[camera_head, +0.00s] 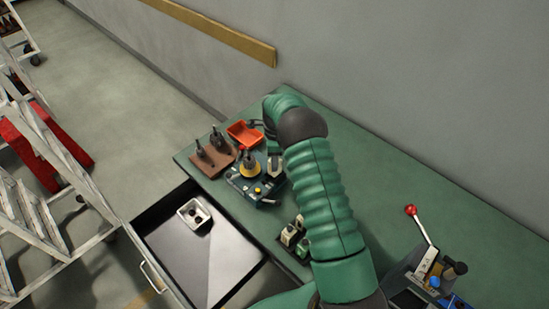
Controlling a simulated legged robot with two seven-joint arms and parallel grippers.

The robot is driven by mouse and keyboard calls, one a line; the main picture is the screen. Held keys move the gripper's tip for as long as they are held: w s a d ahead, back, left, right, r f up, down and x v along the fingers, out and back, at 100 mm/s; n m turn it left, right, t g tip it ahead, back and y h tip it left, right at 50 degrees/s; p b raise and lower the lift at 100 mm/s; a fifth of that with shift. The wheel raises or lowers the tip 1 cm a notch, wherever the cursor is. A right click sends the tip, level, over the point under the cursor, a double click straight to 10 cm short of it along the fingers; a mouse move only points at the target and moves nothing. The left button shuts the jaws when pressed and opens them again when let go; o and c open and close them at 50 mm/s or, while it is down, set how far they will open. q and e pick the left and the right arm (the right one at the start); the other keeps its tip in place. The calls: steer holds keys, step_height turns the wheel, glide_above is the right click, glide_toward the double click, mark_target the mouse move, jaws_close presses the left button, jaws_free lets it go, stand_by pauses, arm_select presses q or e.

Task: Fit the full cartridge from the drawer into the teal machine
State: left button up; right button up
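The teal machine (238,184) sits on the green bench near its left end, with a yellow disc and a dark spindle on top. The drawer (168,252) below is pulled open. In it a small whitish box (194,214) holds dark round pieces; I cannot tell whether one is the full cartridge. My green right arm reaches up over the bench and bends down beside the machine. Its gripper (273,165) is at the machine's right side, largely hidden by the arm, and its fingers are too small to read. My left gripper is not seen.
A brown board (217,161) with dark upright tools and an orange tray (245,134) stand behind the machine. A dark holder with pale green-white pieces (290,234) is nearer. A red-knobbed lever device (430,262) stands at right. The bench's right middle is clear.

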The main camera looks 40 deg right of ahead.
steer(key=shift+a+f, duration=0.1)
steer(key=shift+f, duration=0.2)
steer(key=shift+f+b, duration=0.1)
steer(key=shift+b, duration=0.2)
steer(key=shift+f, duration=0.4)
steer(key=shift+f+b, duration=1)
steer(key=shift+f, duration=0.35)
steer(key=o, duration=1.6)
steer(key=shift+c, duration=0.2)
steer(key=shift+r, duration=0.15)
